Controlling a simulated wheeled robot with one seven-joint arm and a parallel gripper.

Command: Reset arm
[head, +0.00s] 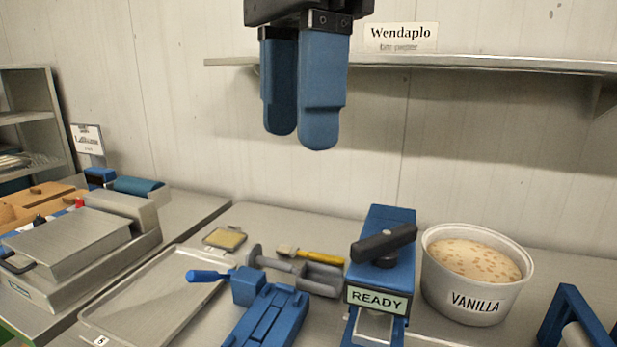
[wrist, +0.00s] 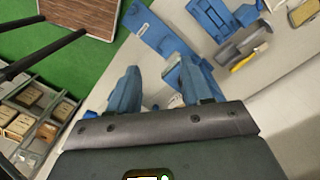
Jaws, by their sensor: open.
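My gripper (head: 298,132) hangs high at the top middle of the head view, with its two blue fingers pointing down. It is in front of the wall and above the bench, touching nothing. One finger partly overlaps the other from this side. In the wrist view my gripper (wrist: 158,82) shows both blue fingers apart, with nothing held between them. The rest of my arm is out of the head view.
Below on the bench stand a blue device with a READY sign (head: 377,299), a VANILLA tub (head: 476,306), a blue-handled clamp (head: 262,308) and a metal tray (head: 150,303). A wall shelf (head: 450,64) lies behind my gripper. A wooden board (wrist: 85,14) shows over green floor.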

